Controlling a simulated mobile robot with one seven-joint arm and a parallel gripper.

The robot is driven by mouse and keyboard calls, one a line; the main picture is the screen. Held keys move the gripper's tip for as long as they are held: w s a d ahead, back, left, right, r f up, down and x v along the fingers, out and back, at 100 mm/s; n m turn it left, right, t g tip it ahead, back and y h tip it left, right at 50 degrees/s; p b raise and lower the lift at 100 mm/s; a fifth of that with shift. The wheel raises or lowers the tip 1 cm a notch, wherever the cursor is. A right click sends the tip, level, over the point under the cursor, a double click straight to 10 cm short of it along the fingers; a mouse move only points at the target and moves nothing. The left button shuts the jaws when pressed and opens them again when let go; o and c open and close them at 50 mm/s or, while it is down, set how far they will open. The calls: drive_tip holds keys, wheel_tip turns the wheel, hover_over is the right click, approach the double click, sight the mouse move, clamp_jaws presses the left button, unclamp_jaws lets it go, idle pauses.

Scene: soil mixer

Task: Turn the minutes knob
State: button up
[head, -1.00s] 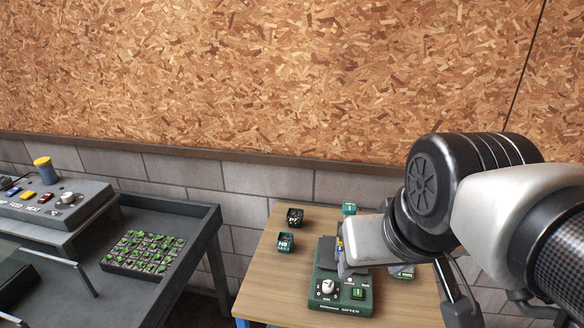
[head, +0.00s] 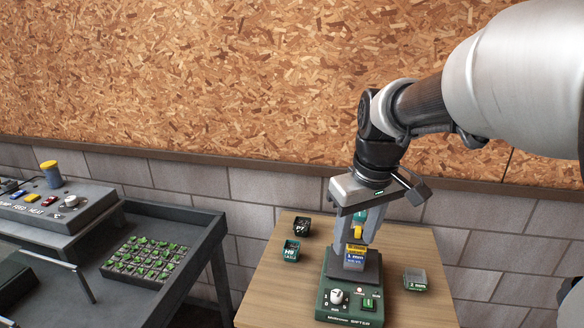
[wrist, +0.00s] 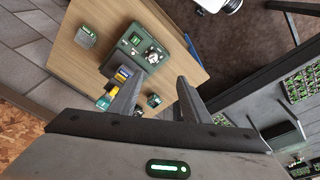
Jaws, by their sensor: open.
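A green sifter unit (head: 350,306) stands on the wooden table. A white knob (head: 337,296) with markings around it sits at the left of its front panel, beside a green switch (head: 369,303). I cannot read a minutes label on the knob. The knob also shows in the wrist view (wrist: 153,57). My gripper (head: 357,238) points down above the back of the sifter, behind the knob. In the wrist view its two fingers are spread with nothing held between them (wrist: 160,78). A blue and yellow "1 mm" block (head: 356,256) shows near the fingers; whether they touch it is unclear.
A dark cup (head: 301,227) and a teal cup (head: 290,251) stand left of the sifter. A "2 mm" container (head: 415,280) stands right of it. A grey bench with a seedling tray (head: 145,258) and control box (head: 60,205) is at left.

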sight(338, 294)
drive_tip(key=w+f+n+g, duration=0.2)
drive_tip(key=w+f+n, duration=0.1)
drive_tip(key=w+f, duration=0.5)
wheel_tip(338, 294, down, 17)
drive_tip(key=shift+w+d+f+b, duration=0.1)
drive_tip(key=shift+w+b, duration=0.05)
drive_tip(key=shift+b, duration=0.45)
drive_tip(key=c, duration=1)
drive_tip(key=shift+c, duration=0.2)
drive_tip(key=shift+m, duration=0.4)
